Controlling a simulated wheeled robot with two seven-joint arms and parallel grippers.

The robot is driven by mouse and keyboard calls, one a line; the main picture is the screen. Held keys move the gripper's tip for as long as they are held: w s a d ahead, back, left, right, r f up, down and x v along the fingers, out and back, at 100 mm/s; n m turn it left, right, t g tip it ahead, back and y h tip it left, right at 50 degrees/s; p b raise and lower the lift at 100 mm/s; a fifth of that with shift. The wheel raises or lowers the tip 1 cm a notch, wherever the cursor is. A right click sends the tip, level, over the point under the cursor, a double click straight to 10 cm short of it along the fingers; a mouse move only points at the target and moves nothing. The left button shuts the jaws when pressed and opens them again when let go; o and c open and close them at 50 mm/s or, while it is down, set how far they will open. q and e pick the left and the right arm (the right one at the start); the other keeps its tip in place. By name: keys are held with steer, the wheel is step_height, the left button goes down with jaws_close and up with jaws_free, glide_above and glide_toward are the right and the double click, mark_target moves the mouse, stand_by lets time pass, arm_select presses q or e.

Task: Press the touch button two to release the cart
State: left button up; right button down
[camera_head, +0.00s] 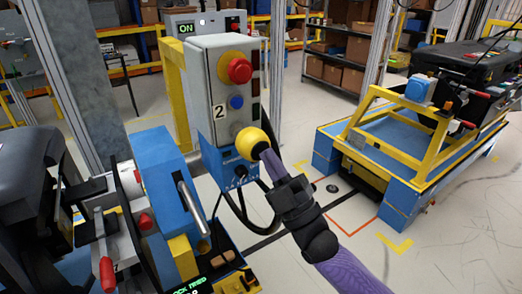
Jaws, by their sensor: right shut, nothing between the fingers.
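A grey control box (211,70) marked "2" stands on a post left of centre. Its front carries a red mushroom button (239,70) on a yellow collar and a blue button (236,102) below it. A yellow dome-shaped touch button (252,143) sticks out at the lower front of the box. My right gripper (266,156) is shut and empty, its tip at the right side of the yellow dome. The tip overlaps the dome in the picture; I cannot tell whether they touch. A cart with a yellow frame (405,148) and blue base stands at the right. My left gripper is not in view.
A blue fixture (161,180) with a metal rod and red-tipped levers stands at the left, close to the control box. Black cables hang below the box. Shelves with cardboard boxes (357,50) stand behind. Marked floor lies between box and cart.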

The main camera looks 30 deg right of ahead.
steer(key=shift+w, duration=0.4)
stand_by(0.5)
steer(key=s+p, duration=0.3)
steer(key=s, duration=0.3)
steer(key=shift+s+d, duration=0.2)
steer(key=shift+s, duration=0.15)
stand_by(0.5)
steer(key=shift+f, duration=0.1)
stand_by(0.5)
